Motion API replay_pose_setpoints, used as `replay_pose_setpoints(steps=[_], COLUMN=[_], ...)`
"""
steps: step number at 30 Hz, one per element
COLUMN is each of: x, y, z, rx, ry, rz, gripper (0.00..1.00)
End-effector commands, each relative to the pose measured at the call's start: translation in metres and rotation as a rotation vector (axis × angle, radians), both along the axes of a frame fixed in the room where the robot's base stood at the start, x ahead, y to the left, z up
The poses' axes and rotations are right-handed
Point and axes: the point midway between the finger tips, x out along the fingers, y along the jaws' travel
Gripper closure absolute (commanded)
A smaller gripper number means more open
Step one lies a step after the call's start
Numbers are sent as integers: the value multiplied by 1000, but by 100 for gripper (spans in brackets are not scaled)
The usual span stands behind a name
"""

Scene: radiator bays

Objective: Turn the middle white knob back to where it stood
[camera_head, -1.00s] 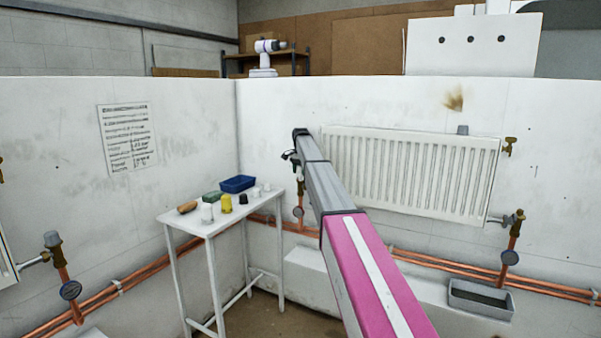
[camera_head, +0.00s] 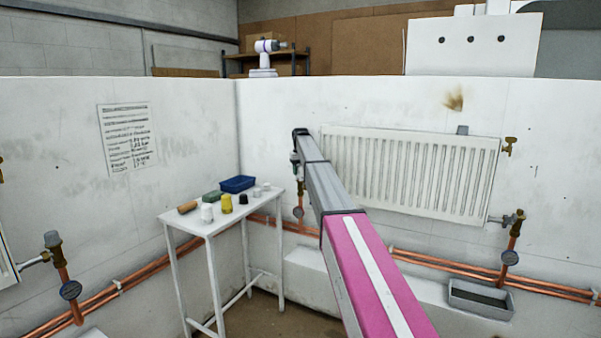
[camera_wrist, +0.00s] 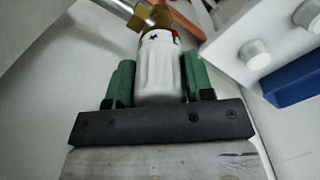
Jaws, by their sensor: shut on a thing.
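The white knob (camera_wrist: 158,78) stands between the green finger pads of my gripper (camera_wrist: 158,60) in the wrist view. The pads press on it from both sides. A small red mark and a dark mark show near its far end. Beyond it is a brass valve body (camera_wrist: 150,18) with a metal pipe to the left. In the head view my gripper (camera_head: 297,168) is at the radiator's left end, above a copper pipe with a round dark gauge (camera_head: 298,212). The knob is hidden there behind my arm and gripper.
A white radiator (camera_head: 410,172) hangs right of my gripper. A white table (camera_head: 205,228) close on the left holds a blue tray (camera_head: 238,184), a yellow item (camera_head: 227,204) and small white pieces. A grey bin (camera_head: 480,300) lies low right.

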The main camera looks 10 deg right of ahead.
Motion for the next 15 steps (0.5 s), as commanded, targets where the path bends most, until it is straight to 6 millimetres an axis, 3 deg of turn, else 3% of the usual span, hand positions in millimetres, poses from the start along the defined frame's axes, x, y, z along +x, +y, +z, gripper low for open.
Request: replay_pose_setpoints(steps=[15], x=[0], y=[0], z=[1], rx=[0], ry=[-1], rz=[434], gripper=[76])
